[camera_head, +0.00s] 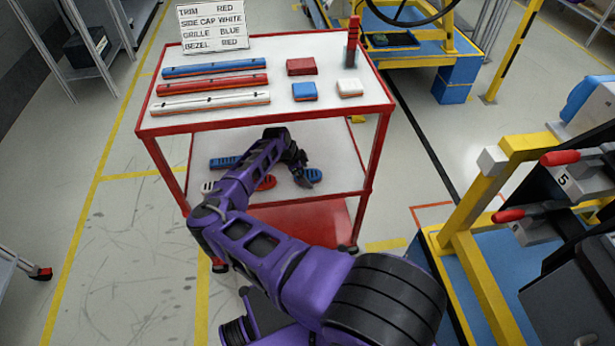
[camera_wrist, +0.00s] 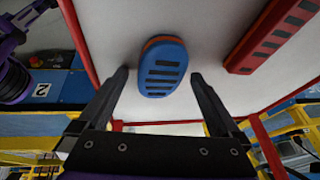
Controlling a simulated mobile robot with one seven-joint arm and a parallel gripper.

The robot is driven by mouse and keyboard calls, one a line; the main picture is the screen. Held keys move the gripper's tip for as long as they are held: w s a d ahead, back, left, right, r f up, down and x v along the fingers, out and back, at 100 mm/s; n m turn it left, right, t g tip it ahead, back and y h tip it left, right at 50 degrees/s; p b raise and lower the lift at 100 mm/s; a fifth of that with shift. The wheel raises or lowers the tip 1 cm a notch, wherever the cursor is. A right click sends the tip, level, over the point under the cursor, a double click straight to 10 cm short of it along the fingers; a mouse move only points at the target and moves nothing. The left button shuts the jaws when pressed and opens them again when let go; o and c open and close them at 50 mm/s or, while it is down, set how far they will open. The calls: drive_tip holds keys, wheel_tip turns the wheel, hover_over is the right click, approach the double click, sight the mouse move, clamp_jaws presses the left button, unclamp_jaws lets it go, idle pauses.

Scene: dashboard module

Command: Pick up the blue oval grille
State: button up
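The blue oval grille (camera_wrist: 163,68) has dark slots and an orange-red edge, and lies on the white lower shelf (camera_head: 335,160) of the red cart. It also shows at the right of that shelf in the head view (camera_head: 314,175). My gripper (camera_wrist: 159,76) is open, with one finger to each side of the near part of the grille in the wrist view. I see gaps between the fingers and the grille; how far the fingertips are above the shelf I cannot tell. In the head view my gripper (camera_head: 301,172) is beside the grille and partly covers it.
A red oval grille (camera_head: 266,183), a white oval grille (camera_head: 207,187) and a long blue grille (camera_head: 222,162) share the shelf. A long red slotted piece (camera_wrist: 275,38) lies right in the wrist view. The cart's top (camera_head: 230,62) holds trim bars and caps overhead.

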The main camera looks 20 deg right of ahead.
drive_tip(key=shift+d+f, duration=0.1)
drive_tip(key=shift+f, duration=0.15)
drive_tip(key=c, duration=1.2)
